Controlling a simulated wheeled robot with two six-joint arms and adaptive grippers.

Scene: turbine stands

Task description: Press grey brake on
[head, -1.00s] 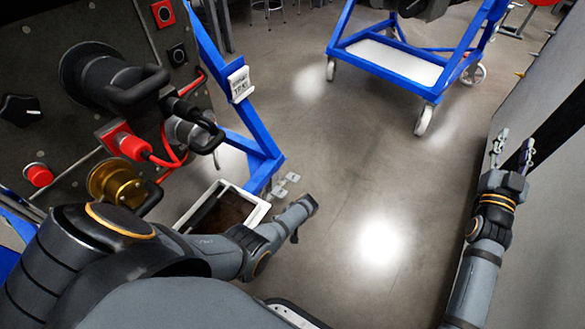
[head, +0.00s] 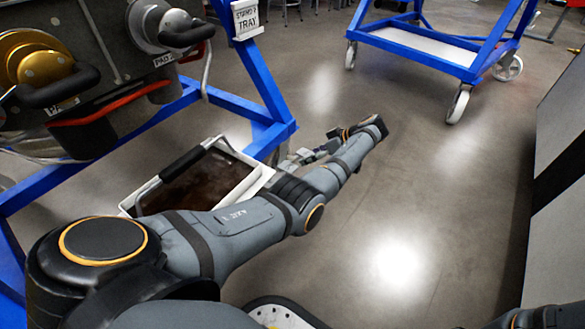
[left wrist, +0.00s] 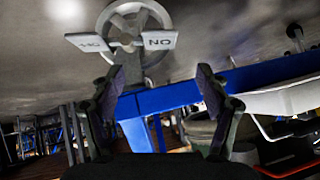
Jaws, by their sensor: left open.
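In the left wrist view a grey caster wheel (left wrist: 133,35) carries two light grey brake pedals. The right pedal (left wrist: 160,40) bears lettering that reads "NO", which is "ON" upside down. The left pedal (left wrist: 88,43) has lettering I cannot read clearly. My left gripper (left wrist: 160,76) is open and empty, its fingertips below the pedals in the picture; I see no contact. In the head view my left gripper (head: 308,156) is small and partly hidden behind my forearm, close to the stand's foot. My right gripper is not in view.
A blue stand (head: 262,85) with a "TRAY" sign (head: 246,18) and dark machine parts is at the left. A white-rimmed tray (head: 240,160) sits low by it. Another blue wheeled stand (head: 420,45) is farther back. Grey floor is clear in the middle; a grey cabinet (head: 560,130) stands right.

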